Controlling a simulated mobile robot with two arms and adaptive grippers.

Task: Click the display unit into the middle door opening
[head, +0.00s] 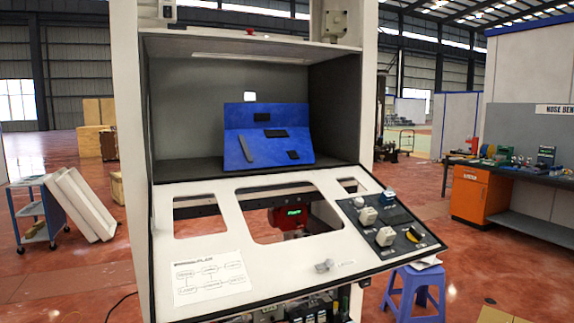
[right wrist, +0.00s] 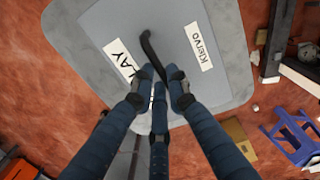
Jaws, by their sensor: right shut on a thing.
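In the head view the white sloping door (head: 246,279) has a left, a middle and a right opening. The middle opening (head: 254,239) is the largest and no unit fills it. Through it shows a red device with green lettering (head: 293,215), further inside. In the right wrist view my right gripper (right wrist: 160,84) is shut at a dark curved strip (right wrist: 149,45) over a grey rounded panel (right wrist: 205,85), apparently the back of the display unit. Its labels read "Klervo" and, partly hidden, "LAY". The fingers hide the exact contact. My left gripper is in neither view.
A blue panel (head: 268,118) leans in the cabinet recess above the door. A black control plate (head: 395,232) with knobs is at the door's right. A blue stool (head: 414,290) stands right of the cabinet, a blue cart (head: 38,210) at the left.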

